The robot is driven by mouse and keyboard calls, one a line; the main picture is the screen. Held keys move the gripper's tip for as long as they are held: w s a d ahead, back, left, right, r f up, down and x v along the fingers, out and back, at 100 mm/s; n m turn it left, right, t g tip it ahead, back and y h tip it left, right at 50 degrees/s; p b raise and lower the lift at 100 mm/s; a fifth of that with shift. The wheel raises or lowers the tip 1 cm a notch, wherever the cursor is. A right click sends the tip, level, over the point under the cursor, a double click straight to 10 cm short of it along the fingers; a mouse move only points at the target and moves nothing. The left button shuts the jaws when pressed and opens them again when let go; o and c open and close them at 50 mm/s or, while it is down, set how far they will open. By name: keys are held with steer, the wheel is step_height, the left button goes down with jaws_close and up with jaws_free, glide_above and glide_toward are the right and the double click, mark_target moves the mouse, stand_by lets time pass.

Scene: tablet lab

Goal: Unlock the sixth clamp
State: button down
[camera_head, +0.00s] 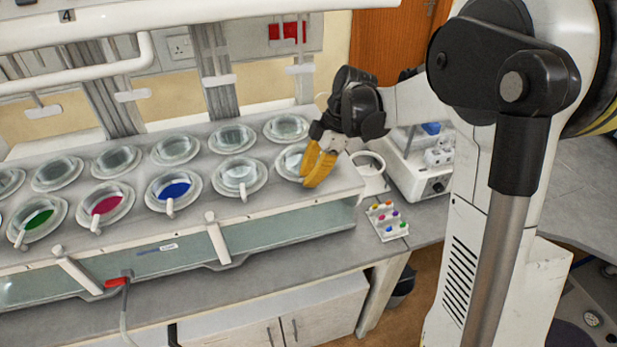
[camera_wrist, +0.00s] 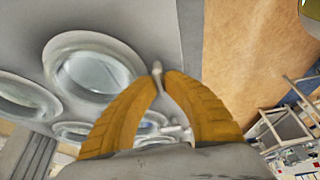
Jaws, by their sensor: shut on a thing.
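The front row of round vessels runs along the grey bench unit (camera_head: 300,205). The rightmost front vessel (camera_head: 290,160) has a clear inside and a pale rim. My gripper (camera_head: 316,180) with yellow fingers is at the right side of this vessel and hides part of it. In the wrist view a round glass lid (camera_wrist: 92,72) lies left of my fingers. A small pale clamp lever (camera_wrist: 158,72) is between my fingertips (camera_wrist: 163,82), and my gripper is shut on it. Further clamp levers show on the blue vessel (camera_head: 170,206) and the clear vessel (camera_head: 243,190).
Vessels with magenta (camera_head: 105,204) and green (camera_head: 38,219) liquid stand further left, with a back row of clear ones behind. A rack of coloured caps (camera_head: 387,220) and a white balance-like device (camera_head: 425,165) stand to the right. A red-handled tap (camera_head: 118,282) juts from the front.

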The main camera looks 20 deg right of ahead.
steer(key=shift+n, duration=0.4)
steer(key=c, duration=1.5)
jaws_free()
steer(key=shift+s, duration=0.1)
